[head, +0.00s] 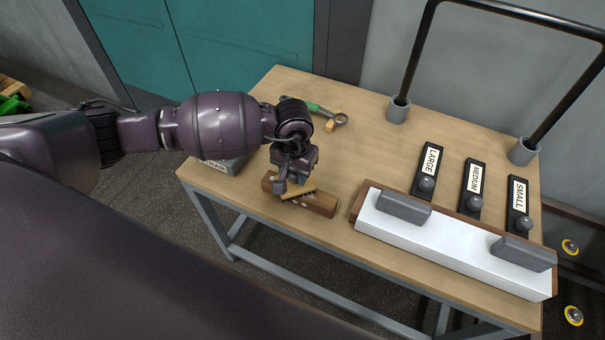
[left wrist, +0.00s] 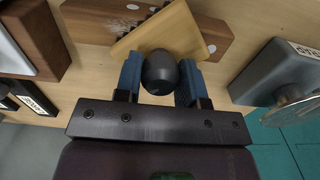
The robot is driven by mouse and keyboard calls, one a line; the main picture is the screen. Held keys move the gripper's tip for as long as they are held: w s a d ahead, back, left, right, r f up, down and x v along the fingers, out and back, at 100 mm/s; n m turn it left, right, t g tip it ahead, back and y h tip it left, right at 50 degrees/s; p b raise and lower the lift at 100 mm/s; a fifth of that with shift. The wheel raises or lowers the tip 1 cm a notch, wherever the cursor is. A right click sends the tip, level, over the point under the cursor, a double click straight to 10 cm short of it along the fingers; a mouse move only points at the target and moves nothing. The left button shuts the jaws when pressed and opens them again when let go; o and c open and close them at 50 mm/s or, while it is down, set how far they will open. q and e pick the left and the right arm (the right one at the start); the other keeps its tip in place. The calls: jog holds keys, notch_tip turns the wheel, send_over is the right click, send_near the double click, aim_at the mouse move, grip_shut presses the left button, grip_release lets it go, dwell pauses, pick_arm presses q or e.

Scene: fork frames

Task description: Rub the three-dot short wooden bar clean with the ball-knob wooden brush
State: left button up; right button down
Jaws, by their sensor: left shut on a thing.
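The short wooden bar (head: 322,206) is dark brown and lies near the table's front left edge. It also shows in the left wrist view (left wrist: 95,22), with small light spots on it. The brush (head: 298,193) has a light wooden body and sits over the bar, at an angle to it. In the left wrist view the brush (left wrist: 205,42) partly covers the bar; I cannot tell whether they touch. My left gripper (head: 292,184) is shut on the brush's black ball knob, which sits between its blue fingertips (left wrist: 160,78). My right gripper is not in view.
A grey labelled box (head: 224,166) stands left of the bar. A green-handled wrench (head: 325,114) lies behind. A long white block (head: 450,245) with grey grips lies to the right, before knobbed LARGE (head: 428,168), MEDIUM (head: 474,186) and SMALL (head: 518,205) blocks. A black rail (head: 412,55) rises behind.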

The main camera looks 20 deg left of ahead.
pick_arm(q)
jog(key=shift+a, duration=0.45)
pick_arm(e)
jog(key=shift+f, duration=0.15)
pick_arm(q)
jog(key=shift+a, duration=0.1)
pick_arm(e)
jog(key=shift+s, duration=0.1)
pick_arm(q)
jog(key=shift+a+b, duration=0.35)
jog(key=shift+a, duration=1.35)
jog(key=shift+f, duration=0.1)
jog(key=shift+d+r+b, duration=0.2)
jog(key=shift+d+b, duration=0.4)
jog(key=shift+d, duration=3.1)
jog(key=shift+s+d+f+b, duration=0.15)
jog(key=shift+d+b, duration=0.2)
jog(key=shift+d, duration=1.35)
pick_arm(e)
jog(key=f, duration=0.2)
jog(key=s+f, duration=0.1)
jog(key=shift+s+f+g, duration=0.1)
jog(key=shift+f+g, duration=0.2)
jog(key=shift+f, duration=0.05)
